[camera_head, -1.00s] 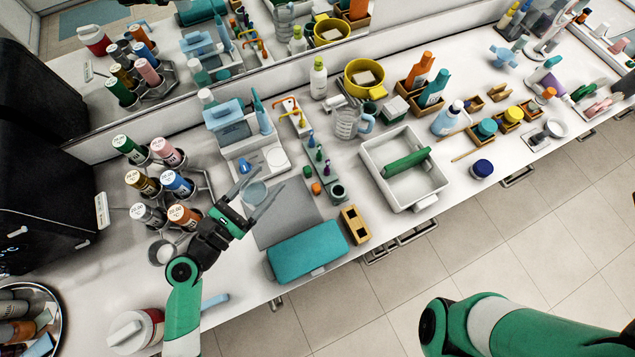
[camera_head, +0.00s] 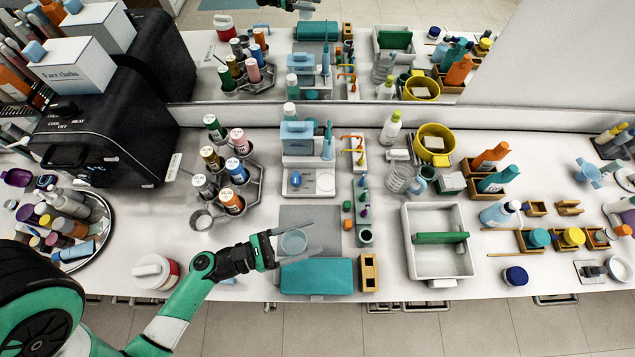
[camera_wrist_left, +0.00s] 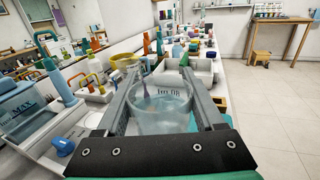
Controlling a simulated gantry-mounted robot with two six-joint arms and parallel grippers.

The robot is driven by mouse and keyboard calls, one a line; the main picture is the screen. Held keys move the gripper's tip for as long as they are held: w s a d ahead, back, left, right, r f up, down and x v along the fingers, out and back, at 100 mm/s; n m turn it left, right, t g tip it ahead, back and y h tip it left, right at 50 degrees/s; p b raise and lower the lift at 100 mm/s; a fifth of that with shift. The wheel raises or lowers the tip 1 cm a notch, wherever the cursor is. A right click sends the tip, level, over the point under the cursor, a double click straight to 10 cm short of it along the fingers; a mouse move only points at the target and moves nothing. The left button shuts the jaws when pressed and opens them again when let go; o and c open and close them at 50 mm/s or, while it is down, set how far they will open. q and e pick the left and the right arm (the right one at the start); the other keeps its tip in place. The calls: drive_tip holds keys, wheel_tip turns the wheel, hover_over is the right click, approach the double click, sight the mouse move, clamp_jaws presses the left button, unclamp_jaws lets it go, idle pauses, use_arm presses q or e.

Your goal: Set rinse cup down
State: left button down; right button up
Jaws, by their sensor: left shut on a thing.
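The rinse cup (camera_head: 293,242) is a clear, bluish tumbler, upright between the fingers of my left gripper (camera_head: 312,239). The gripper is shut on the cup's sides. In the head view the cup appears over the front part of the grey mat (camera_head: 296,215), just behind the teal case (camera_head: 316,276). I cannot tell whether its base touches the mat. The left wrist view shows the cup (camera_wrist_left: 162,108) between both fingers (camera_wrist_left: 165,85), its open rim upward. My right gripper is not in view.
A white device with a tray (camera_head: 297,183) stands behind the mat. A bottle rack (camera_head: 252,185) stands to the left.

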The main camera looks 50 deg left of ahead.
use_arm(q)
drive_tip(key=w+a+f+b, duration=0.1)
drive_tip(key=w+f, duration=0.1)
drive_tip(key=w, duration=0.1)
drive_tip(key=w+a+f+b, duration=0.1)
drive_tip(key=w+a+f, duration=0.1)
drive_tip(key=w+f, duration=0.1)
drive_tip(key=w+a+f+b, duration=0.1)
drive_tip(key=w+a+f, duration=0.1)
drive_tip(key=w+f, duration=0.1)
drive_tip(key=shift+w+f+b, duration=0.2)
drive_tip(key=shift+w+b, duration=0.2)
drive_tip(key=shift+w, duration=0.3)
drive_tip(key=shift+w+a+f, duration=0.1)
drive_tip(key=shift+w, duration=0.1)
drive_tip(key=shift+w+a+f+b, duration=0.15)
drive_tip(key=shift+f+b, duration=0.7)
drive_tip(key=shift+f, duration=0.9)
drive_tip(key=shift+f, duration=0.15)
drive_tip(key=shift+c, duration=2.2)
unclamp_jaws()
drive_tip(key=shift+f, duration=0.1)
drive_tip(key=o, duration=0.4)
drive_tip(key=shift+o, duration=0.2)
